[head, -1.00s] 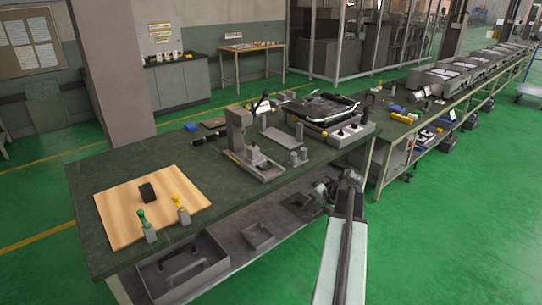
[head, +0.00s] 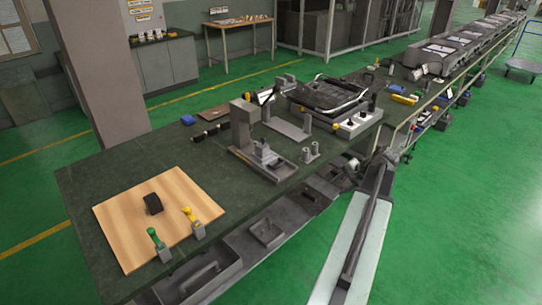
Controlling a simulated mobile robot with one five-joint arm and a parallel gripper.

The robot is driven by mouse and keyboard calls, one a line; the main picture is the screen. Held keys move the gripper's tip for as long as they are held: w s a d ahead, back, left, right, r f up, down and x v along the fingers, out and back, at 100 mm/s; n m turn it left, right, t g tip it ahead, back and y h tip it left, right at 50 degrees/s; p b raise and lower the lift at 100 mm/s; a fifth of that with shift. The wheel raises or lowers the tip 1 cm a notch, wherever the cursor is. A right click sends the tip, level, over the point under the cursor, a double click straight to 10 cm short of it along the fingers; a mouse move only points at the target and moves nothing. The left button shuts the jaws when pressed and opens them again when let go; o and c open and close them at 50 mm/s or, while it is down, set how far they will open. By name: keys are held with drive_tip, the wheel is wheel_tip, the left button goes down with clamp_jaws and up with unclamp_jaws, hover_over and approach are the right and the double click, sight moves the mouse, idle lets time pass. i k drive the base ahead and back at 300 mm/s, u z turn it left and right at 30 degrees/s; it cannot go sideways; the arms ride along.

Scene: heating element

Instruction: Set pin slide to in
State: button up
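A grey fixture with an upright column (head: 243,125) stands on the dark green workbench (head: 110,168). A low base with a small block (head: 266,155) sits at its front. I cannot tell for sure which part is the pin slide, or its position. To its right is a dark frame-like unit (head: 328,92) with a grey control box (head: 358,124) in front. My gripper (head: 352,168) is small and dark at the bench's front edge, right of the fixture and apart from it. Its fingers are too small to read.
A wooden board (head: 125,215) on the left of the bench holds a black block (head: 153,204) and a green-topped (head: 158,245) and a yellow-topped piece (head: 193,223). Two small grey posts (head: 310,152) stand right of the fixture. Grey bins (head: 212,275) lie below. Green floor is free at right.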

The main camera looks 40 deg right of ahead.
sight(269, 161)
drive_tip(key=i, duration=0.85)
